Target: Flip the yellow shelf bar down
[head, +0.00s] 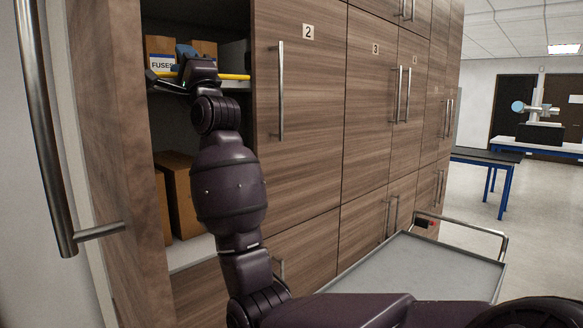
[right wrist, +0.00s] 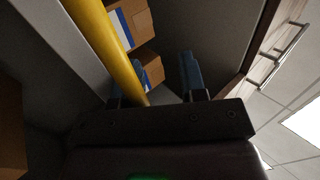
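The yellow shelf bar (head: 234,76) runs across the front of the upper shelf inside the open cabinet in the head view. In the right wrist view the bar (right wrist: 108,45) slants down from the top and reaches the space by the gripper's fingers. My right gripper (head: 184,53) is at the bar, inside the cabinet opening. Its blue-padded fingers stand apart in the right wrist view (right wrist: 156,92), with no grip on the bar visible. I cannot tell whether they touch it. The gripper hides part of the bar. My left gripper does not show.
Boxes, one labelled FUSES (head: 161,62), stand behind the bar. Brown boxes (head: 182,190) sit on the lower shelf. An open cabinet door (head: 115,150) flanks the left, closed doors (head: 300,100) the right. A grey cart (head: 420,270) stands at the lower right.

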